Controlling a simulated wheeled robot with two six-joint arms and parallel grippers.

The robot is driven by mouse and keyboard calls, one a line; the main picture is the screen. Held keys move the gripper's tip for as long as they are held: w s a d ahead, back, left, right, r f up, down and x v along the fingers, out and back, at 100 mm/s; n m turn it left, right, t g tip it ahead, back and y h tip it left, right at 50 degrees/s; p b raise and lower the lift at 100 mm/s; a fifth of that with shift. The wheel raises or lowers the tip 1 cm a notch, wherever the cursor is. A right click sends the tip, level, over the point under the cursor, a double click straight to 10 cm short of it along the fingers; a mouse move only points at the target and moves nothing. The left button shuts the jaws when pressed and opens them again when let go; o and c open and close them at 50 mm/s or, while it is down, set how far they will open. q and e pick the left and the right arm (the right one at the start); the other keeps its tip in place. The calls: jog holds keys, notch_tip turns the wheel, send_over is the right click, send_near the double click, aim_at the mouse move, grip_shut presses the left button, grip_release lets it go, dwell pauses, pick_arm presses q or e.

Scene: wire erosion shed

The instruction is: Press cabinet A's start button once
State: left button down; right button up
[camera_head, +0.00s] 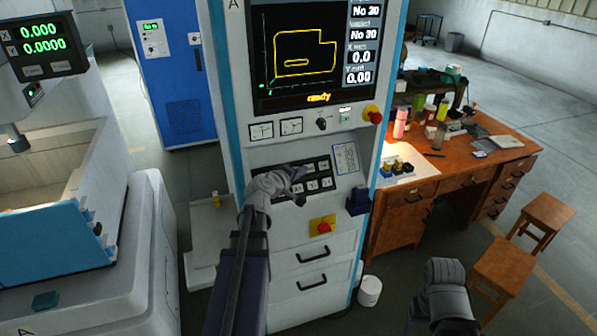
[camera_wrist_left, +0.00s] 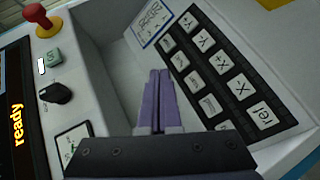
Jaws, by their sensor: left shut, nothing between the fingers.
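Cabinet A (camera_head: 228,100), marked "A" at its top, stands in the middle of the head view. Its screen (camera_head: 305,50) reads "ready". A small pale green button (camera_head: 345,115), seemingly the start button, sits below the screen between a black knob (camera_head: 321,124) and a red mushroom button (camera_head: 372,115). The green button shows at upper left in the left wrist view (camera_wrist_left: 54,57). My left gripper (camera_head: 299,173) is shut and empty in front of the keypad, below and left of the button. Its purple fingers (camera_wrist_left: 158,78) lie apart from it. My right gripper (camera_head: 446,275) shows at lower right, jaws unclear.
The keypad (camera_head: 318,184) is on the sloped panel, with a red button on a yellow plate (camera_head: 322,226) below. A black holder (camera_head: 359,200) juts from the right side. A wooden desk (camera_head: 465,165) and stools (camera_head: 505,265) stand right, a machine (camera_head: 150,250) left.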

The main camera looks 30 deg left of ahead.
pick_arm(q)
jog(key=shift+f, duration=0.1)
jog(key=w+a+f+b, duration=0.4)
jog(key=shift+a+f+b, duration=0.25)
jog(key=shift+a+b, duration=0.1)
jog(key=shift+w+a+f, duration=0.25)
jog(key=shift+w+a, duration=0.05)
jog(key=shift+a, duration=0.1)
jog(key=shift+b, duration=0.3)
dwell(1.7)
jog(key=shift+w+a+f, duration=0.25)
jog(key=shift+w+a+f+b, duration=0.2)
jog(key=shift+a+b, duration=0.05)
jog(key=shift+b, duration=0.15)
dwell(0.7)
dwell(0.3)
jog(key=shift+s+d+r+p, duration=0.45)
jog(key=shift+d+r+p, duration=0.05)
jog(key=shift+d, duration=0.05)
